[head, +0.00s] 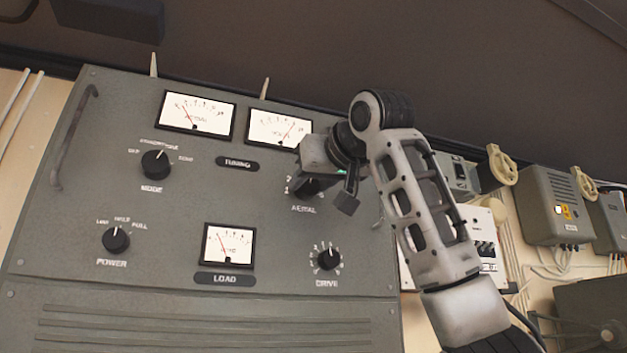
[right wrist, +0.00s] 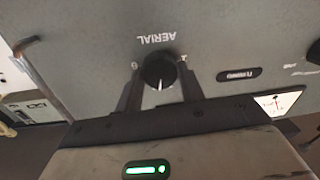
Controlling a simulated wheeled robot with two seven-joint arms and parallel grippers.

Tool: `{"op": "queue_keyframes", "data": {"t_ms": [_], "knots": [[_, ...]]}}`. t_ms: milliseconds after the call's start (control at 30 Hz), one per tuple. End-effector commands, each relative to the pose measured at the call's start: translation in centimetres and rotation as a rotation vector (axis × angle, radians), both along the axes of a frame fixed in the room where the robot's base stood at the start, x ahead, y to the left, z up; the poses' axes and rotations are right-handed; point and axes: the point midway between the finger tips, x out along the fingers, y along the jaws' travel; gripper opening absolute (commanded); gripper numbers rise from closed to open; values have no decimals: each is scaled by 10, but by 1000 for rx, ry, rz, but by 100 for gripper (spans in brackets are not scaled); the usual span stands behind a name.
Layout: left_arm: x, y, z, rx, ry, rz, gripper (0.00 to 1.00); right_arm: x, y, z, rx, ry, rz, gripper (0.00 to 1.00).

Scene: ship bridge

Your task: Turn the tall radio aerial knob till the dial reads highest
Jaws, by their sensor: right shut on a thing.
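The tall grey radio has a black aerial knob (head: 303,188) at its upper right, partly hidden by my right gripper (head: 325,190). In the right wrist view, the two fingers of my right gripper (right wrist: 159,88) lie on either side of the aerial knob (right wrist: 158,70), shut on it. The knob's white mark points down in that upside-down view. The upper left dial (head: 196,113) has its needle leaning left, low on the scale. The upper right dial (head: 279,127) has its needle leaning right. Their small print is hard to read. My left gripper is not in view.
Other knobs on the panel are mode (head: 155,163), power (head: 116,240) and drive (head: 326,258), the last just below the aerial knob. A load dial (head: 228,245) sits low in the middle. A metal handle (head: 72,140) runs along the left edge. Grey wall boxes (head: 550,205) stand right.

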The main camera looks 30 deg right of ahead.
Motion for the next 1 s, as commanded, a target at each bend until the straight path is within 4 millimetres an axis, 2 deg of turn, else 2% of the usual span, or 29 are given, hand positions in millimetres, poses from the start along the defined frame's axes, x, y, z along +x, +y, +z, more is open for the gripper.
{"op": "queue_keyframes", "data": {"t_ms": [500, 1000], "knots": [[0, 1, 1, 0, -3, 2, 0, 0, 2, 1, -374, 90, 3, 16], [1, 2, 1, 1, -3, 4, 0, 0, 2, 1, -502, 121, 3, 16]]}}
